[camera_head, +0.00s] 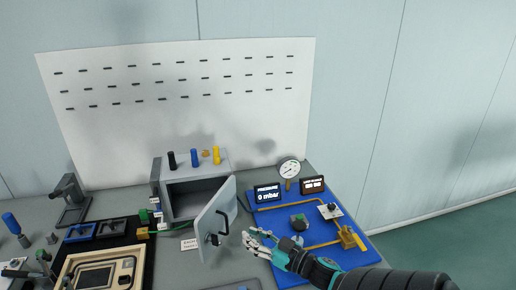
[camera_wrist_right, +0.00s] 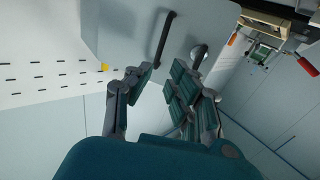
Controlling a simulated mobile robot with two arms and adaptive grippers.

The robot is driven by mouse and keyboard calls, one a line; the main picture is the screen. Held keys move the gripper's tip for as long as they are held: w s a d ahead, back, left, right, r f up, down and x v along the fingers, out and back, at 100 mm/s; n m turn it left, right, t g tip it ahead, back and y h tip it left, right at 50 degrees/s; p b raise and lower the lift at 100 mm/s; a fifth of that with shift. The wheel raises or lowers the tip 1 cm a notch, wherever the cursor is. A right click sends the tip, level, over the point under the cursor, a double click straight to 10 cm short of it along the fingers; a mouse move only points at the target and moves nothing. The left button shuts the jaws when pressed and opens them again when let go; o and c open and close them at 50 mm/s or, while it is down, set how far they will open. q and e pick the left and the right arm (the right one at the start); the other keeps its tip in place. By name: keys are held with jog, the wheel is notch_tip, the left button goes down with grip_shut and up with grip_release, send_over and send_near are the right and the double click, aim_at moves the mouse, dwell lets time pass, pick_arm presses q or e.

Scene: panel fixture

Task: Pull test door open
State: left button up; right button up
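The test door (camera_head: 216,220) is a light grey panel on the right side of a small grey box (camera_head: 196,190). It stands swung outward, and the box's inside shows. A black bar handle (camera_head: 222,222) is on its face, with a dark latch part below. In the right wrist view the door (camera_wrist_right: 110,35), the handle (camera_wrist_right: 164,38) and a rounded knob (camera_wrist_right: 198,54) lie beyond the fingertips. My right gripper (camera_head: 256,242) is to the right of the door, apart from it. Its fingers (camera_wrist_right: 160,78) are spread with nothing between them. My left gripper is not seen.
A blue board (camera_head: 330,262) with a gauge (camera_head: 289,168), displays, yellow pipes and a valve lies to the right. Black, blue and yellow pegs (camera_head: 194,157) stand on the box. Trays and tools (camera_head: 95,275) crowd the left. A white slotted panel (camera_head: 180,110) stands behind.

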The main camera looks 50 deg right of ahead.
jog(key=shift+s, duration=0.9)
